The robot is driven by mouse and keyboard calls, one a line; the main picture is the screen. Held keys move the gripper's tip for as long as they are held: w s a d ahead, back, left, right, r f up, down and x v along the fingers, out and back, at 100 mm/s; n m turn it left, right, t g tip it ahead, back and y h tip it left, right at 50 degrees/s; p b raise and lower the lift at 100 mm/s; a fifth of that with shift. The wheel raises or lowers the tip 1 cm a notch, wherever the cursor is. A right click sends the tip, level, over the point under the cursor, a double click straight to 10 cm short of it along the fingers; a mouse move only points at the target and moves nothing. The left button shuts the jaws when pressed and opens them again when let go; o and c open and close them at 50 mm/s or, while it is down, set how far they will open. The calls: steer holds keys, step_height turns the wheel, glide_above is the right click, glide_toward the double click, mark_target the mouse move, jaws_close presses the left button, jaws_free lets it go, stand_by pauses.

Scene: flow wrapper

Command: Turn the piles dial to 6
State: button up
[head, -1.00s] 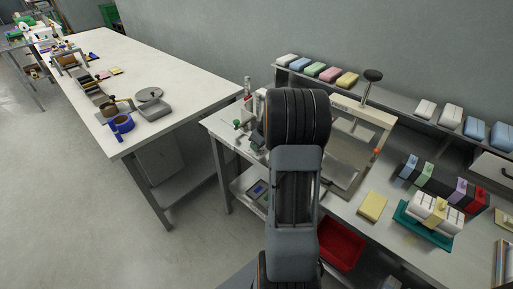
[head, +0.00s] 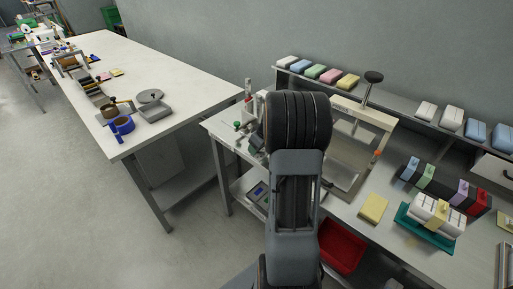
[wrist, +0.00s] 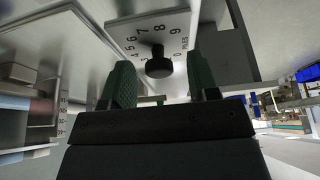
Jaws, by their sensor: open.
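The piles dial is a black round knob (wrist: 159,66) on a white plate (wrist: 120,30) printed with numbers and the word PILES. Figures 5 to 9 are readable around the knob; a narrow dark part of it points up toward about 7, but its exact setting is unclear. My gripper (wrist: 161,76) is open, its two green fingers on either side of the knob in the wrist view. The fingers look apart from it; whether the tips reach its depth is hard to tell. In the head view my arm hides the dial and the gripper.
The bench (head: 345,211) holds a metal frame press (head: 381,121), a yellow block (head: 373,208) and a teal tray (head: 404,219) with white packs. A red bin (head: 342,246) sits below. A long white table (head: 180,75) stands at left, with clear floor beside it.

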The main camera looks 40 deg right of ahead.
steer(key=shift+r, duration=0.1)
steer(key=shift+d+r, duration=0.1)
steer(key=shift+r, duration=0.05)
steer(key=a+v, duration=0.1)
steer(key=v, duration=1.2)
steer(key=shift+s+d+r, duration=0.15)
steer(key=shift+d+r, duration=0.05)
steer(key=shift+d, duration=0.25)
steer(key=s+a+r+m+p, duration=0.1)
steer(key=s+a+p, duration=0.2)
steer(key=a, duration=1)
steer(key=s+a+r+m+p, duration=0.1)
steer(key=s+a+r+p, duration=0.1)
steer(key=s+a, duration=0.7)
steer(key=a+p, duration=0.1)
steer(key=a, duration=0.2)
steer(key=shift+a+g+h, duration=0.4)
steer(key=shift+r, duration=0.1)
